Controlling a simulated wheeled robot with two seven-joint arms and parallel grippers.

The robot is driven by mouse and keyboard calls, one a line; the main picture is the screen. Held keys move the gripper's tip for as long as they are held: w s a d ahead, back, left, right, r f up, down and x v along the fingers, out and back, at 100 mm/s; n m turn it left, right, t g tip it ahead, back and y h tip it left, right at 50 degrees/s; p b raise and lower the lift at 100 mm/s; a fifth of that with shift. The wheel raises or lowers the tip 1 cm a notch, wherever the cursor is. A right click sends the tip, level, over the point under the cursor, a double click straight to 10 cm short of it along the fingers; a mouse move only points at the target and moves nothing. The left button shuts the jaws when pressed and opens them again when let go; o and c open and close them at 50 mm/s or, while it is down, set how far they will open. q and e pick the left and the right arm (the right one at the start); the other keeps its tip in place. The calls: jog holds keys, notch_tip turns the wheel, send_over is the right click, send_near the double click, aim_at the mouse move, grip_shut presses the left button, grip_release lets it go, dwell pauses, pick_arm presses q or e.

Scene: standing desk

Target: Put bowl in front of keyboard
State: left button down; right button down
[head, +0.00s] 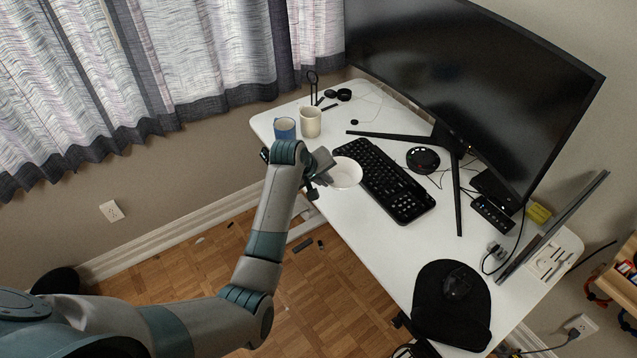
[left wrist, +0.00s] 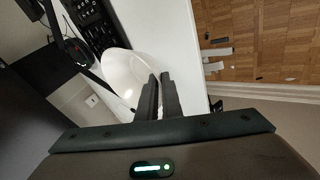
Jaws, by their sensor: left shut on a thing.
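The white bowl (head: 346,173) is at the desk's near edge, beside the left end of the black keyboard (head: 384,180). My left gripper (head: 326,177) is shut on the bowl's near rim. In the left wrist view the two fingers (left wrist: 160,97) pinch the wall of the bowl (left wrist: 128,72), and the keyboard (left wrist: 92,25) shows just beyond it. I cannot tell whether the bowl touches the desk top. My right gripper is not in view.
On the white desk (head: 375,248), a blue mug (head: 285,129) and a cream mug (head: 311,122) stand left of the bowl. A large monitor (head: 480,85) stands behind the keyboard. A black mouse pad (head: 450,318) lies to the right. The desk strip between keyboard and mouse pad is clear.

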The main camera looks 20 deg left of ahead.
pick_arm(q)
jog(key=w+a+f, duration=0.2)
jog(key=shift+w+a, duration=0.2)
jog(key=shift+a, duration=0.2)
jog(key=shift+w+a+f, duration=0.2)
jog(key=shift+f, duration=0.05)
jog(key=shift+f+p, duration=0.1)
jog(key=shift+p, duration=0.2)
jog(key=shift+f+p, duration=0.5)
jog(key=shift+f, duration=1.4)
jog(key=shift+f, duration=0.1)
jog(key=c, duration=1.9)
grip_release()
jog(key=shift+s, duration=0.1)
jog(key=shift+c, duration=0.2)
